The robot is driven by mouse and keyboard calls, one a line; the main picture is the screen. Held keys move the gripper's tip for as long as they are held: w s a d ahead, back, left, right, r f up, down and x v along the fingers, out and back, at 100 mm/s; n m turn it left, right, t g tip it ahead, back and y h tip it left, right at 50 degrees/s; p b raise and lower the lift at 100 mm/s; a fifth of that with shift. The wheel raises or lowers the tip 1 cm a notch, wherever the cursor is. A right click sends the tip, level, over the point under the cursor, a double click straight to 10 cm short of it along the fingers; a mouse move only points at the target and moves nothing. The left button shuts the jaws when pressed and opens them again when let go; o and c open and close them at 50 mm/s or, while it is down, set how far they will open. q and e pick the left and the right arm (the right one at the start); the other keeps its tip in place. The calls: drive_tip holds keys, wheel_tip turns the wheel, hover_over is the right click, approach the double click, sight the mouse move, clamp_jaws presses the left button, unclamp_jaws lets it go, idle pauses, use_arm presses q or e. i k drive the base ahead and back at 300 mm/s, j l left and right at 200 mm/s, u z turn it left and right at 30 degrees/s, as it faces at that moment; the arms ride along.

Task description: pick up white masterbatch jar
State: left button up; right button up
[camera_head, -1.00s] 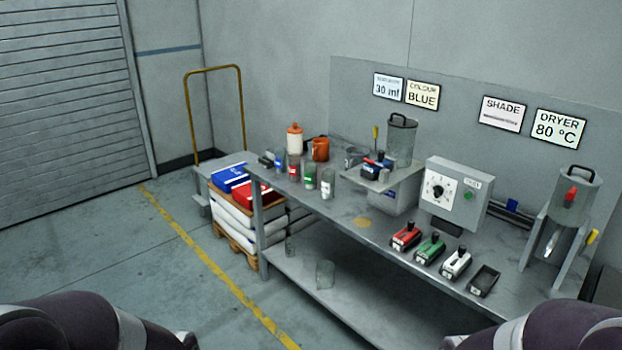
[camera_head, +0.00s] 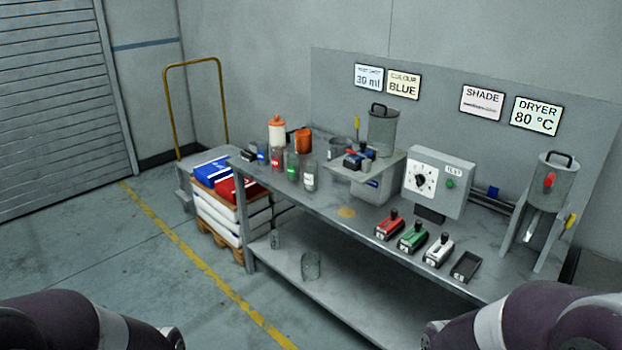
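The jar with a white label (camera_head: 310,177) stands upright on the near edge of the grey bench, at the right end of a row of small jars. A jar with a green label (camera_head: 292,165) and one with a red label (camera_head: 277,158) stand to its left, and a blue-marked jar (camera_head: 262,153) is at the row's far left. Nothing touches the white-labelled jar that I can see. Neither gripper's fingers are in view.
On the bench (camera_head: 345,212) stand a white-and-orange bottle (camera_head: 277,133), an orange jug (camera_head: 302,141), a dial box (camera_head: 438,182) and several coloured devices, including a white one (camera_head: 438,251). A lower shelf (camera_head: 330,290) holds clear beakers. A loaded trolley (camera_head: 205,68) stands left; the floor before it is clear.

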sight(311, 176)
drive_tip(key=i+j+u, duration=0.35)
drive_tip(key=i, duration=0.65)
drive_tip(key=i+u, duration=0.35)
drive_tip(key=i, duration=0.65)
drive_tip(key=i+j+z, duration=0.15)
drive_tip(key=i+z, duration=0.15)
drive_tip(key=i, duration=0.15)
drive_tip(key=i+j+z, duration=0.25)
drive_tip(key=i, duration=0.2)
drive_tip(key=i+j+z, duration=0.3)
drive_tip(key=i+z, duration=0.15)
drive_tip(key=z, duration=0.3)
drive_tip(key=i+j+z, duration=0.15)
drive_tip(key=z, duration=0.3)
drive_tip(key=i+j+z, duration=0.1)
drive_tip(key=j+z, duration=0.15)
drive_tip(key=z, duration=0.2)
drive_tip(key=i+j+z, duration=0.1)
drive_tip(key=z, duration=0.35)
drive_tip(key=j+z, duration=0.6)
drive_tip(key=z, duration=0.25)
drive_tip(key=j+z, duration=0.3)
drive_tip(key=z, duration=0.15)
